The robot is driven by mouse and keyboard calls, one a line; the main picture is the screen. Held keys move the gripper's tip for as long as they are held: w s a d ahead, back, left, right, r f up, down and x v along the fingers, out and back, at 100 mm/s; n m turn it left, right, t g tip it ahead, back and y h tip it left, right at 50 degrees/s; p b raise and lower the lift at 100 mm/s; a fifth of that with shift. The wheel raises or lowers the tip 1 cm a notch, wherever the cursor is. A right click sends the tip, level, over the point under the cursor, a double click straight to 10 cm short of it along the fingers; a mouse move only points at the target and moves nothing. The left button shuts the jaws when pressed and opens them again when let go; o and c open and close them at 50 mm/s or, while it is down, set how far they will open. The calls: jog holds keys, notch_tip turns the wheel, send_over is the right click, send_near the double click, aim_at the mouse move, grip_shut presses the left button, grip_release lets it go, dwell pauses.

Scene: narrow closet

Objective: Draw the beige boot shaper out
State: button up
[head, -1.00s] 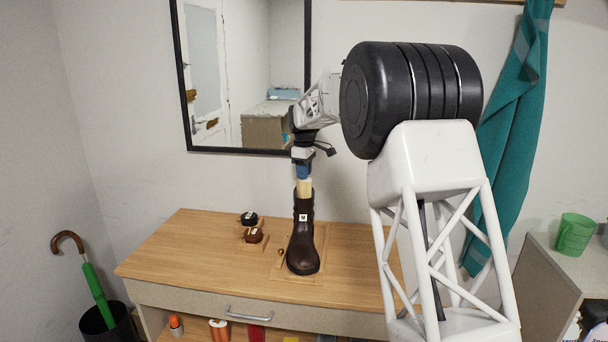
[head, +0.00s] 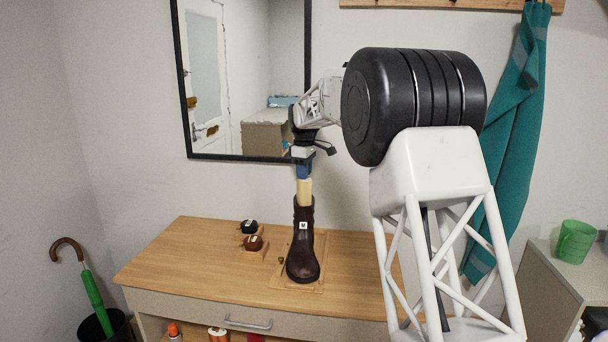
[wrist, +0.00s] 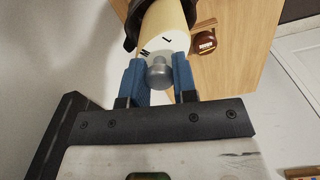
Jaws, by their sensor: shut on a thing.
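The dark brown boot (head: 303,250) stands upright on a thin wooden board on the dresser top, with a small white label on its shaft. The beige boot shaper (head: 304,191) sticks up out of the boot's opening, its lower part hidden inside. My gripper (head: 303,172) is above the boot, pointing down, its blue fingers shut on the shaper's top end. In the wrist view, the fingers (wrist: 160,80) are on either side of the grey round knob (wrist: 159,73) on the shaper's marked white end face (wrist: 166,45). The boot's dark rim (wrist: 133,25) shows around the beige shaft.
Two small items, one black (head: 249,226) and one brown (head: 253,243), lie left of the boot on the dresser top (head: 190,255). A framed mirror (head: 250,158) hangs behind. A green umbrella (head: 92,287) stands left; a teal towel (head: 510,150) and green mug (head: 575,241) are right.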

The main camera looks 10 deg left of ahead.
jog(key=shift+r, duration=1.75)
jog(key=shift+r, duration=1.85)
